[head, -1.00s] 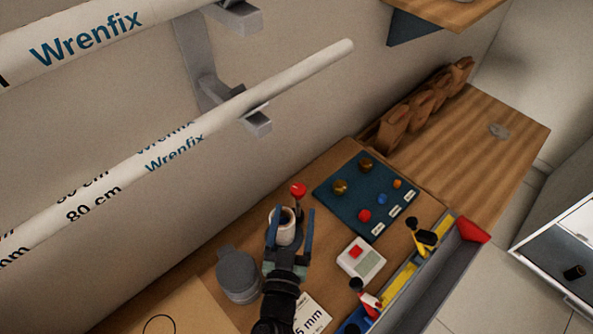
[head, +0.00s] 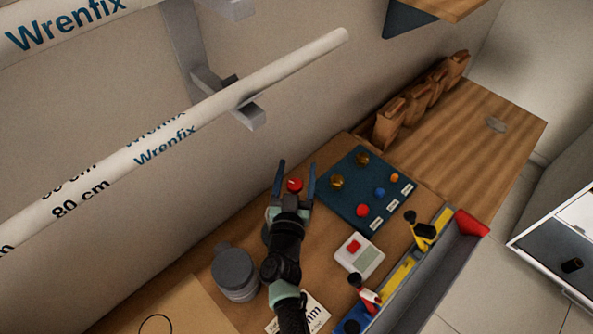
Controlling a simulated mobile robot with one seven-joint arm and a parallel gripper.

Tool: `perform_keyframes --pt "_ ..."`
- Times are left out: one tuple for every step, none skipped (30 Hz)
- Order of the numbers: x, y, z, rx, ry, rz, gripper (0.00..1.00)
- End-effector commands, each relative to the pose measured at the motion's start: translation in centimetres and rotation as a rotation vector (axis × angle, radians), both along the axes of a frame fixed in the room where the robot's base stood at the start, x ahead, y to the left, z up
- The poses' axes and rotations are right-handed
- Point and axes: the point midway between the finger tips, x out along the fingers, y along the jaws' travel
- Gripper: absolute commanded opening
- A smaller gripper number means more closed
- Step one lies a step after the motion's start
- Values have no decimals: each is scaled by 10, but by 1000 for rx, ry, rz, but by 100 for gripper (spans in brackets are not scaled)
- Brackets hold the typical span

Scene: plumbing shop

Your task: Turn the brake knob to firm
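A red knob (head: 294,184), which seems to be the brake knob, is near the wall side of the bench. I cannot read any marking or setting on it. My gripper (head: 297,172) is open, with one dark blue finger on each side of the red knob in the picture. I cannot tell whether the fingers are level with it or touch it. The white cylinder below the knob is now hidden behind my gripper. Part of a grey base (head: 267,232) shows left of my wrist.
A dark blue mat (head: 345,205) with brass, red, blue and orange pieces lies right of the gripper. A white box with a red button (head: 360,255), a grey lidded pot (head: 234,272) and a tool trough (head: 440,262) are near. A white pipe (head: 230,105) hangs above.

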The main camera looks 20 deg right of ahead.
Motion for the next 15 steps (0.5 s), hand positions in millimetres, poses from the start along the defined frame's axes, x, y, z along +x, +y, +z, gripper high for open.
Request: perform_keyframes --pt "0 0 0 0 0 0 62" --pt "0 0 0 0 0 0 57" --pt "0 0 0 0 0 0 50" --pt "0 0 0 0 0 0 44" --pt "0 0 0 0 0 0 39" --pt "0 0 0 0 0 0 32" --pt "0 0 0 0 0 0 26" --pt "0 0 0 0 0 0 21" --pt "0 0 0 0 0 0 14" --pt "0 0 0 0 0 0 8" --pt "0 0 0 0 0 0 3" --pt "0 0 0 0 0 0 0" --pt "0 0 0 0 0 0 0" --pt "0 0 0 0 0 0 0" --pt "0 0 0 0 0 0 0"
